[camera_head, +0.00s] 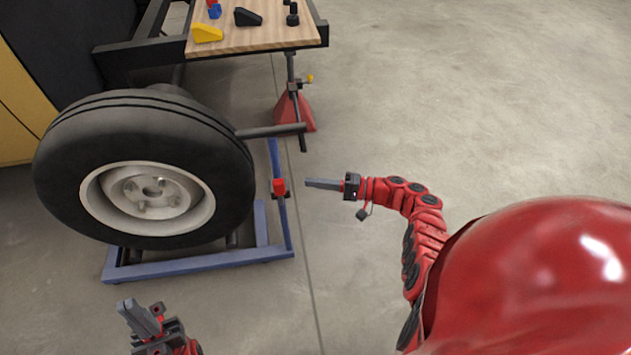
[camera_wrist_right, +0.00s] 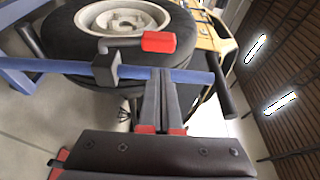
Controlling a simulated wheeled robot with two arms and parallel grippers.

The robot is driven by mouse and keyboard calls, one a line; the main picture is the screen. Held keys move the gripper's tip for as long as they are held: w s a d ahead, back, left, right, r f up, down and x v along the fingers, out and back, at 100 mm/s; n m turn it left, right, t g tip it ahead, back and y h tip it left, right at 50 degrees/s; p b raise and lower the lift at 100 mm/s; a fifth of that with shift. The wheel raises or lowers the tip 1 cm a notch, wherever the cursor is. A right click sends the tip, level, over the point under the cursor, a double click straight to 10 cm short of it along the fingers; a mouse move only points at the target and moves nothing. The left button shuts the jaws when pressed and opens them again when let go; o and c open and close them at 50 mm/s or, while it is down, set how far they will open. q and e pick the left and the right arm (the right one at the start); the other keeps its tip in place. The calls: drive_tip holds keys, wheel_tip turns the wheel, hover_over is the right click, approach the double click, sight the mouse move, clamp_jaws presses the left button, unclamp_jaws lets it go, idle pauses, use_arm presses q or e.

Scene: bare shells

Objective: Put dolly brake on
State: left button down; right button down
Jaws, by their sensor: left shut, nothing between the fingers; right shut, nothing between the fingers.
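A blue wheel dolly (camera_head: 190,266) stands on the floor around the base of a large black tire (camera_head: 225,150) with a silver rim. A red brake lever (camera_head: 279,187) sits on the dolly's right bar. In the right wrist view the lever's red grip (camera_wrist_right: 159,42) points right from a dark bracket (camera_wrist_right: 107,68) on the blue bar (camera_wrist_right: 190,76). My right gripper (camera_head: 308,183) is shut and empty, just right of the lever in the head view. I cannot tell if it touches the bar. My left gripper (camera_head: 126,306) is shut and empty in front of the dolly.
A wooden-topped bench (camera_head: 270,35) with yellow, black, blue and red parts stands behind. A red jack stand (camera_head: 297,112) is under its right end. A dark bar (camera_head: 270,131) sticks out right of the tire. The floor to the right (camera_head: 480,110) is clear.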

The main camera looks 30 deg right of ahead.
sight(280, 192)
drive_tip(key=x, duration=0.7)
drive_tip(key=shift+w+a, duration=0.2)
drive_tip(key=shift+f, duration=0.1)
